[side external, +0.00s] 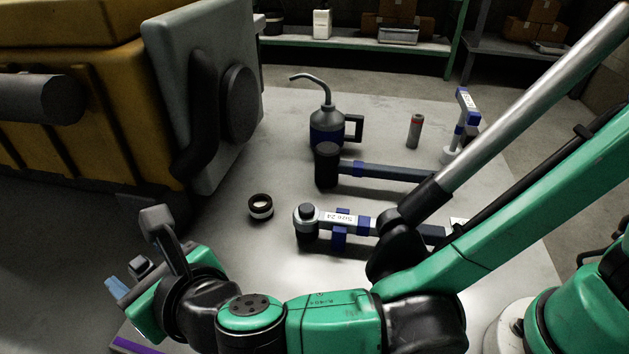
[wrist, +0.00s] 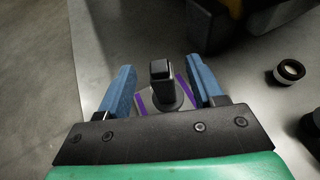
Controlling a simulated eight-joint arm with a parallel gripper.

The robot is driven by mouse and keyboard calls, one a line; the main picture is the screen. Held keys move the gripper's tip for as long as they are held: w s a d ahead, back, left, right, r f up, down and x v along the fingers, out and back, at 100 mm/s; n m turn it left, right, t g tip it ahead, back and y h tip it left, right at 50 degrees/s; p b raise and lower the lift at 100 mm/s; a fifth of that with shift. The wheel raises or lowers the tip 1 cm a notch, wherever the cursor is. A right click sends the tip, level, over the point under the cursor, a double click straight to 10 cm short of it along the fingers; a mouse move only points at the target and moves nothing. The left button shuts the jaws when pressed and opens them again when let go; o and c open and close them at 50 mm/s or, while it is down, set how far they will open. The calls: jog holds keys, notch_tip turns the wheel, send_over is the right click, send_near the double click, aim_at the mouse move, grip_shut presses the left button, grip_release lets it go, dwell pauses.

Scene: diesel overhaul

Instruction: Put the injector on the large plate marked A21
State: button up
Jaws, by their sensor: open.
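My gripper (wrist: 161,68) is open, with its two blue fingers apart. It also shows at the lower left of the side view (side external: 126,278). In the wrist view a dark upright part with a square top (wrist: 161,72) stands between the fingers, with a gap on each side. I cannot tell for sure whether it is the injector. Beneath it is a grey surface with purple strips (wrist: 142,104), partly hidden by my gripper. A purple strip (side external: 128,346) also shows at the bottom of the side view. No A21 mark is readable.
A yellow engine (side external: 85,110) stands at the left. On the table are a dark ring (side external: 261,207), an oil can (side external: 327,128), a hammer (side external: 328,165), a wrench labelled Size 24 (side external: 335,219) and a small cylinder (side external: 415,131). Bare table lies around the ring.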

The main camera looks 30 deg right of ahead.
jog(key=v, duration=0.3)
jog(key=shift+s+d+r, duration=0.15)
jog(key=shift+s, duration=0.1)
jog(key=shift+s+d+r, duration=0.1)
jog(key=shift+d, duration=0.1)
jog(key=w+d+m+g+h, duration=0.1)
jog(key=w+d+m+h, duration=0.15)
jog(key=d+m, duration=0.55)
jog(key=w+d+m+g+h, duration=0.1)
jog(key=w+d+m+h, duration=0.15)
jog(key=d+m, duration=0.55)
jog(key=s+d+m+g, duration=0.1)
jog(key=s+d+m, duration=0.1)
jog(key=d+m, duration=0.6)
jog(key=s+d+m+g, duration=0.2)
jog(key=d+m, duration=0.6)
jog(key=m, duration=0.8)
jog(key=shift+s+d+g, duration=0.25)
jog(key=shift+s+g, duration=0.05)
jog(key=shift+s, duration=0.3)
